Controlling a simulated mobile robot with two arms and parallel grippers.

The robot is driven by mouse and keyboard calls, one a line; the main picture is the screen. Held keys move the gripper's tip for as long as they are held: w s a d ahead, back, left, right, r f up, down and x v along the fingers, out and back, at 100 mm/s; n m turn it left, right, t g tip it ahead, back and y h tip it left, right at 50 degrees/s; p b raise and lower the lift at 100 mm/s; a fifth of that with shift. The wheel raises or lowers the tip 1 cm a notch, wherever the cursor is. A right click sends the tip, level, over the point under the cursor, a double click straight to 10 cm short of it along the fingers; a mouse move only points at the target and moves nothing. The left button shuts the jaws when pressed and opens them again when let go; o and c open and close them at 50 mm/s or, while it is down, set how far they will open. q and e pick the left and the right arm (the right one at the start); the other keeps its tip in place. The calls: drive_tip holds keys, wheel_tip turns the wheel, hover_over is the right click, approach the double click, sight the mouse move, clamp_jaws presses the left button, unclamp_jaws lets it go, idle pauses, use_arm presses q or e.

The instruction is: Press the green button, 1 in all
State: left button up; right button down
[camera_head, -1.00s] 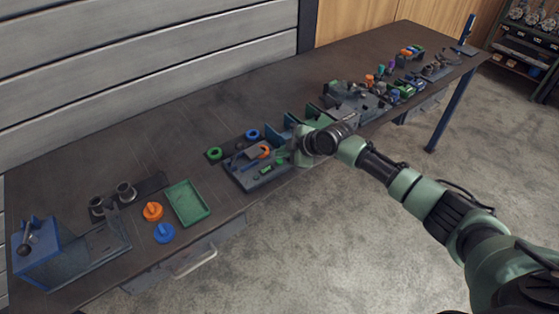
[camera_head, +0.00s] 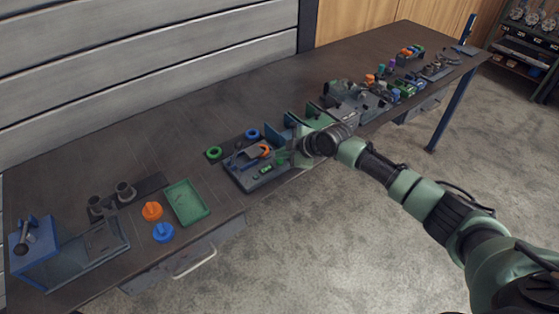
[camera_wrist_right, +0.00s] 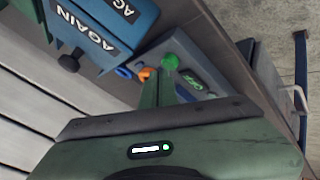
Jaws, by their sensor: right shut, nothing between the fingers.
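The green button (camera_wrist_right: 171,62) is a small round cap on a grey panel (camera_wrist_right: 202,62) in the right wrist view. A green sign (camera_wrist_right: 194,83) with dark lettering sits beside it. My right gripper (camera_wrist_right: 164,84) is shut and empty, its fingertips right at the button; I cannot tell whether they touch it. In the head view my right gripper (camera_head: 284,156) is over the right part of the grey panel (camera_head: 246,184) near the table's front edge. The button cannot be made out there. My left gripper is not in view.
Blue blocks lettered AGAIN (camera_wrist_right: 88,28) stand close by in the right wrist view. A green tray (camera_head: 187,203) and orange and blue knobs are further left. Several parts crowd the table's far right.

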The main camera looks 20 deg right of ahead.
sight(282, 162)
drive_tip(key=shift+f+b, duration=0.4)
drive_tip(key=shift+f, duration=0.05)
idle(0.5)
drive_tip(key=shift+r, duration=0.15)
drive_tip(key=shift+r+p, duration=0.65)
drive_tip(key=shift+r, duration=0.1)
wheel_tip(282, 162, up, 5)
drive_tip(key=p, duration=0.3)
drive_tip(key=shift+p, duration=0.35)
drive_tip(key=shift+a, duration=0.1)
idle(0.6)
